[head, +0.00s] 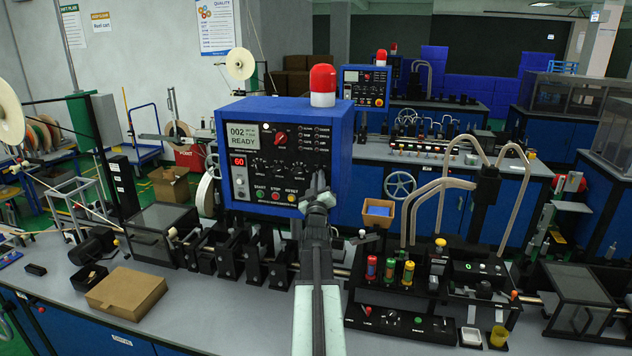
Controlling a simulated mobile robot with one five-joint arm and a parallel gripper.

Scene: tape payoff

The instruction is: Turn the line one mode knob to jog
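A blue control box (341,130) stands on the near bench, with a red beacon on top. Its panel has a screen (242,138) reading "002" and "READY", and a red display reading "60". A red selector knob (281,138) sits right of the screen; I cannot read its position marks. Small black dials and a row of push buttons are below. My gripper (318,184) is in front of the panel's lower right part, below and right of the red knob. Its fingers are small and dark here, so I cannot tell their opening. It covers part of the panel's lower right.
Black tape-line machinery (230,255) runs along the bench below the box. A cardboard box (126,293) lies at the left front. Bottles and a black fixture (400,325) stand right of my arm. A second line with another blue control box (364,86) is behind.

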